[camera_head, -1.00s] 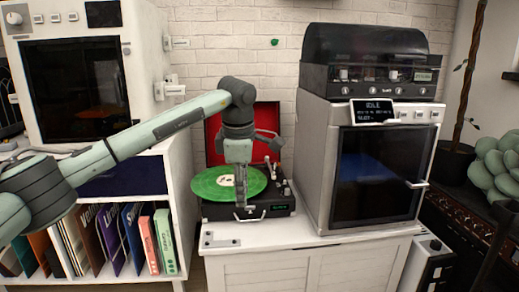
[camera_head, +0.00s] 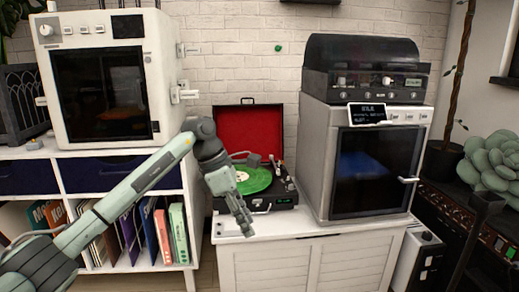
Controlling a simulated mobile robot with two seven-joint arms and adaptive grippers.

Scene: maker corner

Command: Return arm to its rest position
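My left arm comes in from the left, and its gripper (camera_head: 243,223) hangs tilted downward in front of the turntable's left front corner. Its fingers look close together, but at this size I cannot tell whether they are open or shut. I see nothing held in it. The turntable (camera_head: 283,196) sits on the white cabinet with its red-lined lid up. A green record (camera_head: 258,181) lies on it, partly hidden by my wrist. My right gripper is not in view.
A grey box machine (camera_head: 375,170) with a dark door stands right of the turntable, another machine on top. A white oven-like unit (camera_head: 85,80) stands on the shelf at left, above upright record sleeves (camera_head: 177,230). The white cabinet top (camera_head: 320,222) is clear in front.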

